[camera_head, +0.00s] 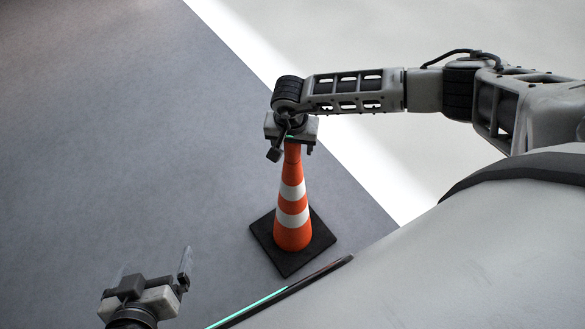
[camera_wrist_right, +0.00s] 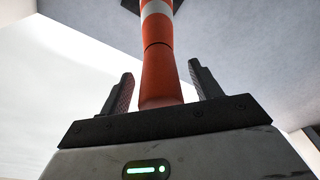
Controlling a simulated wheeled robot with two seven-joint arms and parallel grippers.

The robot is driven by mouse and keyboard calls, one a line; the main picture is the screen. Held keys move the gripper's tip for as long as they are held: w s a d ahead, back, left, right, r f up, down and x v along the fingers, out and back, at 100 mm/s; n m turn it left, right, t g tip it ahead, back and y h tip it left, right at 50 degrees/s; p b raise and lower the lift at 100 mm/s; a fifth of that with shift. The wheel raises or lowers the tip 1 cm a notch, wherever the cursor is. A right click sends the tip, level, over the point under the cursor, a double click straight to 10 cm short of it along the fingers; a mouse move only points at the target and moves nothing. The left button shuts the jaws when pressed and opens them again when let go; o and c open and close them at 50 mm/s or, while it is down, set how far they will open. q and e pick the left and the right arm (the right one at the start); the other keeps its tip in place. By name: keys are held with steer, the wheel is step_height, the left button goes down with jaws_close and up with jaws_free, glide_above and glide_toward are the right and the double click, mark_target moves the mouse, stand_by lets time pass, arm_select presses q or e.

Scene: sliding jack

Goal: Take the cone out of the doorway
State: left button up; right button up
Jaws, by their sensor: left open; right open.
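The orange cone (camera_head: 292,215) with white bands stands upright on a black square base (camera_head: 283,263) on the grey floor. My right gripper (camera_head: 291,143) is at the cone's narrow top, coming from above. In the right wrist view the cone (camera_wrist_right: 158,75) rises between the two dark fingers of my right gripper (camera_wrist_right: 164,82). The fingers are open, one on each side, with gaps to the cone. My left gripper (camera_head: 152,268) is open and empty at the lower left, apart from the cone.
The grey floor (camera_head: 130,130) to the left of the cone is clear. A bright white strip (camera_head: 350,165) runs diagonally behind the cone, with pale floor (camera_head: 370,40) beyond it.

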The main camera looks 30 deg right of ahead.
steer(key=shift+f, duration=0.6)
steer(key=shift+w, duration=0.1)
jaws_close()
steer(key=shift+w+r, duration=0.15)
